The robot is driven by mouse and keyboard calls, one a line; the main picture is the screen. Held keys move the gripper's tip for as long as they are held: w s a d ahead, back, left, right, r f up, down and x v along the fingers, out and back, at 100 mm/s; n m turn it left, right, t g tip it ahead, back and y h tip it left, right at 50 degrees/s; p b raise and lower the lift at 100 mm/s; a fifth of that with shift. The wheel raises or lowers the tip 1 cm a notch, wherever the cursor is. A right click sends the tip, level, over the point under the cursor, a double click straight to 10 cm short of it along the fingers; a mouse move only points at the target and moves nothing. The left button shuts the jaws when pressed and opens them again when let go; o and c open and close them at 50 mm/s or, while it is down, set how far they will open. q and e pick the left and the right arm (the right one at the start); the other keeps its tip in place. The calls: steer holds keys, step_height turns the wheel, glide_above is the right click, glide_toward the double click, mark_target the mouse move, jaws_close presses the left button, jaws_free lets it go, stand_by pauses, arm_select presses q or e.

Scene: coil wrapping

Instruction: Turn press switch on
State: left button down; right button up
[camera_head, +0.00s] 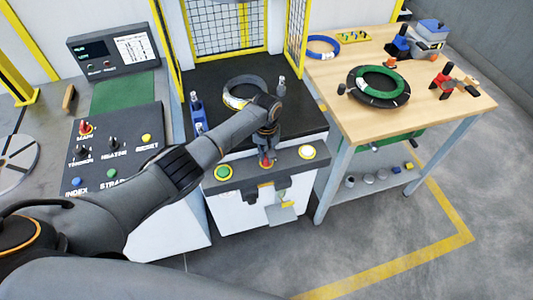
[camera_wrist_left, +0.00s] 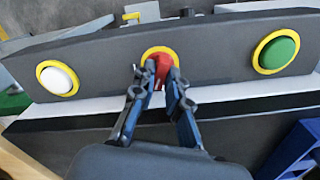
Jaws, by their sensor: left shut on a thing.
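A red switch on a yellow-ringed base (camera_wrist_left: 162,68) sits in the middle of the press's grey front panel (camera_head: 240,174). My left gripper (camera_head: 266,155) reaches down over the front edge of the press and is shut on the red switch. In the left wrist view, its fingers (camera_wrist_left: 160,84) close on both sides of the red knob. A green button (camera_head: 223,172) and a white button (camera_head: 307,152), both yellow-ringed, flank the switch. The fingers partly hide the switch. My right gripper is not in view.
A coil ring (camera_head: 240,92) lies on the black press bed behind my arm, near a blue fixture (camera_head: 197,108). A control console (camera_head: 118,140) stands left. A wooden table (camera_head: 440,112) with green and black coils (camera_head: 378,86) stands right. Floor in front is clear.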

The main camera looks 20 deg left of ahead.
mark_target(266, 157)
arm_select(q)
steer(key=m, duration=0.9)
steer(key=shift+m, duration=0.4)
steer(key=shift+r+m, duration=0.1)
steer(key=shift+m, duration=1.4)
steer(key=shift+w, duration=0.1)
steer(key=c, duration=1.3)
jaws_free()
steer(key=shift+c, duration=0.2)
step_height(266, 157, up, 12)
